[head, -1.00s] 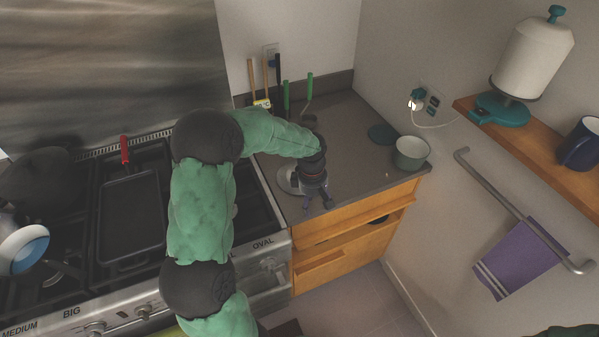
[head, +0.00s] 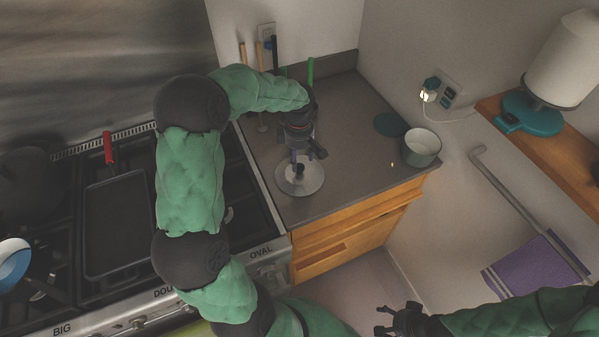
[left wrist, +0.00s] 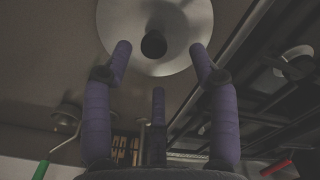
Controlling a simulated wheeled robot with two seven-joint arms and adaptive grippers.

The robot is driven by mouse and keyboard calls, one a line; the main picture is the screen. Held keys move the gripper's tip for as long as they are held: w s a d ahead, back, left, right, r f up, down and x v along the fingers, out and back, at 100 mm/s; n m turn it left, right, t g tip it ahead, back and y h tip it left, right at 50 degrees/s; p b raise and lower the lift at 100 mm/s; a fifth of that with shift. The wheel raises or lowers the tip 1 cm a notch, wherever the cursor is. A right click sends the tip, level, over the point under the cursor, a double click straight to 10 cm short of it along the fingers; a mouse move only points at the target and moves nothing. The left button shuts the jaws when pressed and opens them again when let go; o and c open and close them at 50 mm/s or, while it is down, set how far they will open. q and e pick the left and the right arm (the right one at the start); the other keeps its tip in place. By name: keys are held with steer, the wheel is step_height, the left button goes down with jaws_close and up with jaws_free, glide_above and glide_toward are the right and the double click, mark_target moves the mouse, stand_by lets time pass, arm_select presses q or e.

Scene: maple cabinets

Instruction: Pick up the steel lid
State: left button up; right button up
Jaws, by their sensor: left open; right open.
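The steel lid (head: 301,184) is a round, shiny disc with a dark knob, lying on the dark counter beside the stove. It also shows in the left wrist view (left wrist: 182,22), with its black knob just beyond the fingertips. My left gripper (head: 299,165) is open and points down over the lid. In the left wrist view its purple fingers (left wrist: 158,62) are spread, with nothing between them. My right gripper (head: 392,318) is open and empty at the bottom of the head view, low in front of the cabinet.
A grey-green pot (head: 421,147) and a teal disc (head: 389,124) sit at the counter's right. Utensils stand at the back wall. The stove holds a rectangular black pan (head: 118,222). A towel rail (head: 520,205) with a purple towel juts from the right wall.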

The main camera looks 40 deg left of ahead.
mark_target(300, 166)
arm_select(q)
steer(key=f, duration=0.4)
steer(key=w+f+b, duration=0.1)
steer(key=f, duration=0.2)
steer(key=shift+a+f, duration=0.1)
steer(key=shift+a, duration=0.2)
jaws_close()
